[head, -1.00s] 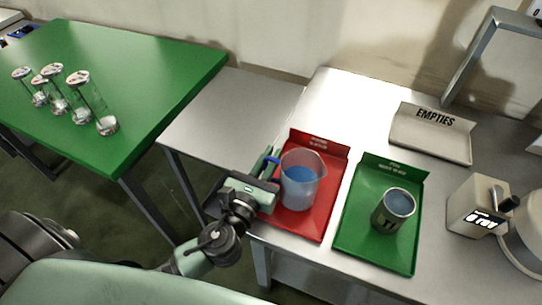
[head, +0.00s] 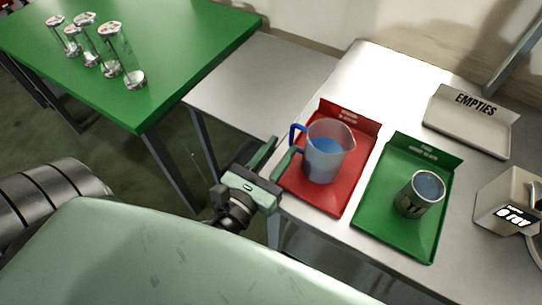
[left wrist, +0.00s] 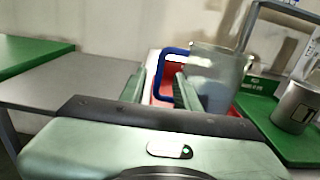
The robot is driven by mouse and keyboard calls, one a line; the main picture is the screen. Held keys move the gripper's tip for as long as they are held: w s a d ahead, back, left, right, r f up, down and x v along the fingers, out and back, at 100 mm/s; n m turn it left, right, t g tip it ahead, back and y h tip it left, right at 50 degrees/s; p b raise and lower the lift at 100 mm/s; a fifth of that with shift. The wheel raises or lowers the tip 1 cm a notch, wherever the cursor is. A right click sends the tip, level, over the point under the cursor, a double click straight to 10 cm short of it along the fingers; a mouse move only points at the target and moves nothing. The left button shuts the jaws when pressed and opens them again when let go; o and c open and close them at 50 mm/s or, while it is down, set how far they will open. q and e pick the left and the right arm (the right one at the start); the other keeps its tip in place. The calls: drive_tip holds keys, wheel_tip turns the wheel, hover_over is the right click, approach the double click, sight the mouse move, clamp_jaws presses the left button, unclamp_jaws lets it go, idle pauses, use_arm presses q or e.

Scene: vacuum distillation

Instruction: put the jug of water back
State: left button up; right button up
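The jug (head: 326,152) is translucent with a blue handle and holds blue-tinted water. It stands upright on the red tray (head: 329,203). My left gripper (head: 280,152) is just left of the jug, its fingers spread apart and empty, with the blue handle a little beyond them. In the left wrist view the jug (left wrist: 216,80) and its handle stand ahead of the open fingers, toward the right finger. My right gripper is not in view.
A green tray (head: 385,225) with a metal can (head: 419,194) of blue liquid is right of the red tray. An "EMPTIES" tray (head: 465,136) lies behind, and a beige box (head: 505,200) stands at right. Several glass vessels (head: 117,52) stand on the green table (head: 190,60).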

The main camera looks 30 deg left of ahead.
use_arm(q)
drive_tip(key=shift+s+b, duration=0.45)
drive_tip(key=shift+s, duration=1.35)
drive_tip(key=shift+w+a, duration=0.1)
drive_tip(key=shift+a, duration=0.05)
